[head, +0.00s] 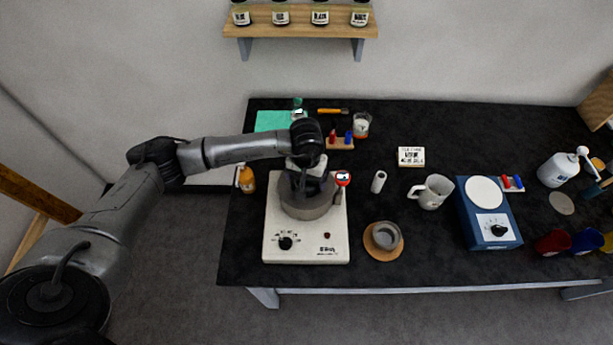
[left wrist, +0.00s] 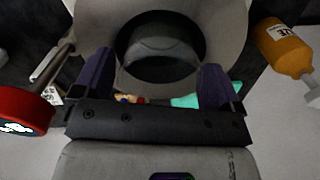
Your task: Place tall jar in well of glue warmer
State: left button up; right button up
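The glue warmer (head: 272,225) is a pale box with a knob and a round grey pot on top, at the left of the black table. My left gripper (head: 308,178) is over the pot. In the left wrist view my left gripper (left wrist: 157,80) has its two fingers wide apart, near the ends of their bar. The pot's grey rim (left wrist: 235,20) surrounds a dark round well, with a paler curved shape inside; I cannot tell whether this is the tall jar. A clear glass jar (head: 361,126) stands at the back of the table. My right gripper is out of view.
A red-headed stemmed tool (left wrist: 22,110) is beside the pot. An orange bottle (head: 246,179) stands left of the warmer. A grey cup (head: 386,235) on a round wooden mat, a white mug (head: 431,192) and a blue device (head: 487,228) are to the right.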

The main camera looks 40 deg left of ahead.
pick_arm(q)
jog(key=shift+o, duration=0.6)
jog(key=shift+r, duration=0.1)
